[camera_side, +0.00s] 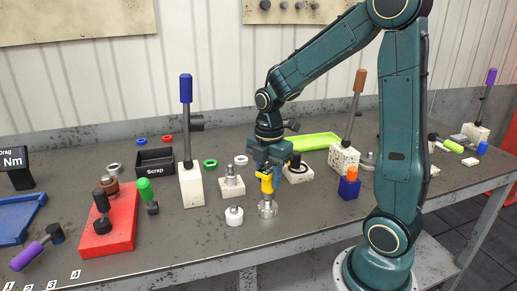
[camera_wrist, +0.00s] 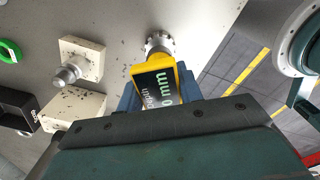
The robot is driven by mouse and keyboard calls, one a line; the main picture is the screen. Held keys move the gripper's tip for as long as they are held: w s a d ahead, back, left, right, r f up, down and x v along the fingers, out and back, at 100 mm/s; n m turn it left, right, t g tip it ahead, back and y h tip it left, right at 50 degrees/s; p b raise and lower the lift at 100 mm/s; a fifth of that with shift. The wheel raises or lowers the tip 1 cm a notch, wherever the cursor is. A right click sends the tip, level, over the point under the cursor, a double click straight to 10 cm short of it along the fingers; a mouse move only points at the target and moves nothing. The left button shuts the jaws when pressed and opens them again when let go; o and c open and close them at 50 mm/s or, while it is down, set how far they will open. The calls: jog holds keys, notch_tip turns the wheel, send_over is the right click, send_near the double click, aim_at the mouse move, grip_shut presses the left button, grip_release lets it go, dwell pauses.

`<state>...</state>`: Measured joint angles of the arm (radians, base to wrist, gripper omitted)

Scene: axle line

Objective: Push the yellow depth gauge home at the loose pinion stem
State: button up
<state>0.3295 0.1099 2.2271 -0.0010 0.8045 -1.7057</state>
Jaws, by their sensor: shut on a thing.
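The yellow depth gauge (camera_side: 266,183) is held upright in my gripper (camera_side: 268,168). In the wrist view the gauge (camera_wrist: 157,86) shows a dark display with green figures. A silver toothed pinion (camera_side: 268,209) stands on the bench directly under the gauge. In the wrist view the pinion (camera_wrist: 160,43) shows just beyond the gauge's far end. The gauge's lower end meets or nearly meets the pinion's stem; I cannot tell whether it is fully seated. My gripper's jaws are shut on the gauge, and its body hides much of their grip.
A white round piece with a metal stem (camera_side: 234,216) stands close to the left. A white block with a metal stem (camera_side: 231,186) is behind it. A blue block with an orange top (camera_side: 349,186) stands to the right.

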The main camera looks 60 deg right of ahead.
jog(key=shift+f, duration=1.45)
jog(key=o, duration=1.3)
jog(key=shift+c, duration=0.2)
notch_tip(320, 180, up, 14)
jog(key=shift+f, duration=0.1)
